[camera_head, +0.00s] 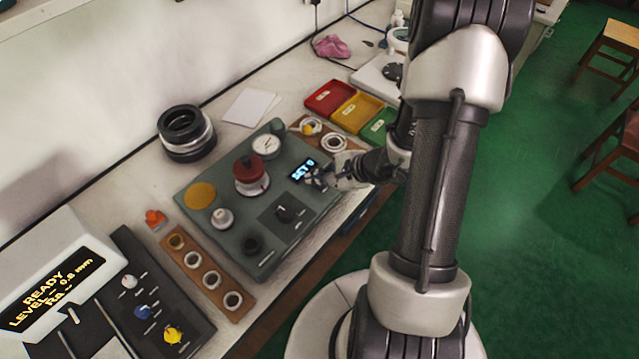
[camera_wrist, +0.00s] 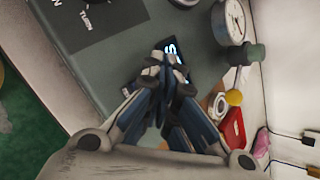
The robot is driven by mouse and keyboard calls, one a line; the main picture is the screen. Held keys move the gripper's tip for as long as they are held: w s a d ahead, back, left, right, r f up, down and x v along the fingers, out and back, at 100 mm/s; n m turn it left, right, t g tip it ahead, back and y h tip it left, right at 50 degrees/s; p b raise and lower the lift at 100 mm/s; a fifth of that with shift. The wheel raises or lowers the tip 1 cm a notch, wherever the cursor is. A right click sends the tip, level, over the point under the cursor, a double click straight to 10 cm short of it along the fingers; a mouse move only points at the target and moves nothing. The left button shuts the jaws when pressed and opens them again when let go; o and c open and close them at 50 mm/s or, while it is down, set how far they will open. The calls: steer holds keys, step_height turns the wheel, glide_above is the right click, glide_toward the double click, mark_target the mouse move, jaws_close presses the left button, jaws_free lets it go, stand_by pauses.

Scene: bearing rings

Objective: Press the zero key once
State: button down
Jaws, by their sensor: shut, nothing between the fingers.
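The grey-green gauge panel (camera_head: 222,247) lies on the bench, with a small lit display (camera_head: 303,168) that appears to read "SET 0". The display is partly covered by my fingers in the wrist view (camera_wrist: 171,45). My gripper (camera_head: 311,178) is shut and empty, with its fingertips right at the display's near edge. In the wrist view the closed tips (camera_wrist: 168,58) point at the panel beside the display. I cannot make out the zero key; my fingers may hide it. Whether the tips touch the panel cannot be told.
The panel also carries a dial gauge (camera_head: 266,144), a red knob (camera_head: 249,168) and a black switch (camera_head: 285,212). Red (camera_head: 328,97), yellow (camera_head: 355,112) and green (camera_head: 379,127) trays stand behind. A brown ring rack (camera_head: 207,279) and stacked rings (camera_head: 186,133) lie left.

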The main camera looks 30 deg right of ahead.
mark_target(318, 188)
steer(key=shift+f, duration=0.15)
steer(key=shift+f+b, duration=0.3)
steer(key=shift+b, duration=0.5)
steer(key=shift+f+b, duration=0.3)
steer(key=shift+b, duration=0.2)
stand_by(0.4)
steer(key=shift+r, duration=0.15)
steer(key=shift+r+p, duration=0.35)
steer(key=shift+r, duration=0.25)
steer(key=shift+r+p, duration=1.65)
steer(key=shift+r, duration=0.85)
